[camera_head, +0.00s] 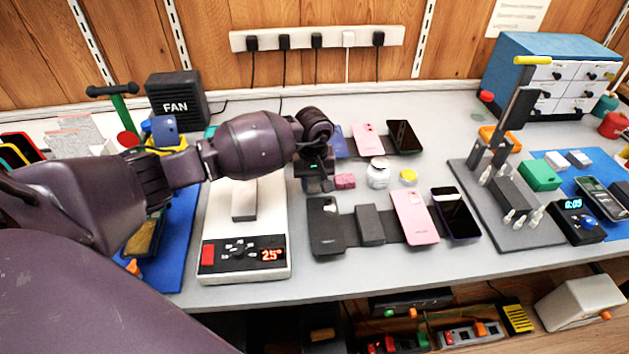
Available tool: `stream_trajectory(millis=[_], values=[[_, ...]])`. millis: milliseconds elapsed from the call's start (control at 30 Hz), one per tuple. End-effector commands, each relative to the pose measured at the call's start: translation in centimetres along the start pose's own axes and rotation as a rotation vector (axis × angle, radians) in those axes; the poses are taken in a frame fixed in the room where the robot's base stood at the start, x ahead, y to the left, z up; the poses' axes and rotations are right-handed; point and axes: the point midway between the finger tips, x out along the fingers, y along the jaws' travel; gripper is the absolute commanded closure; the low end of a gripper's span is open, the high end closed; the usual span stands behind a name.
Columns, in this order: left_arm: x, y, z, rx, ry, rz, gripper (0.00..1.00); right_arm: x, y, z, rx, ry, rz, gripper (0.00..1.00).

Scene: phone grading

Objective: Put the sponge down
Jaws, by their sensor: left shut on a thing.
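The sponge (345,181) is a small pinkish-red block in the middle of the table, just left of a white jar. My left gripper (318,184) reaches in from the left, points down and is shut on the sponge, which sticks out to the right of the dark fingers. The fingers hide its left part. The sponge is at or close to the table surface; I cannot tell whether it touches. My right gripper is not in view.
A white jar (378,174) and a small yellow-lidded pot (408,176) stand right of the sponge. Several phones lie in front, including a black one (325,226) and a pink one (414,217).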

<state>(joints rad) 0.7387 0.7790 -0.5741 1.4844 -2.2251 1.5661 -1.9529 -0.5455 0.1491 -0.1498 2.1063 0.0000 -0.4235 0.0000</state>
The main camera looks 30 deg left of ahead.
Motion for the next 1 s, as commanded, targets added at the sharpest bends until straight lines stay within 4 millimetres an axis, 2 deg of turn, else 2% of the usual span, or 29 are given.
stream_trajectory(millis=[433, 467, 600, 867, 1000], values=[[0.7, 0.0, 0.0, 0.0, 0.001, -0.001, 0.82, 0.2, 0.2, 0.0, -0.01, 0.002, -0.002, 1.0], [0.7, 0.0, 0.0, 0.0, 0.001, -0.001, 0.6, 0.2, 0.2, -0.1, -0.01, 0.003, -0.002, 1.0], [0.6, 0.0, 0.0, 0.0, 0.002, 0.001, 0.38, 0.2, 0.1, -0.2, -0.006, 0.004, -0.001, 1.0], [0.5, 0.0, 0.0, 0.0, 0.002, 0.001, 0.37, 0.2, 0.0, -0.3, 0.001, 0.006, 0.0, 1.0], [-0.3, 0.1, -0.1, 0.0, 0.004, 0.005, 0.37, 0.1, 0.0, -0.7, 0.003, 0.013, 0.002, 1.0]])
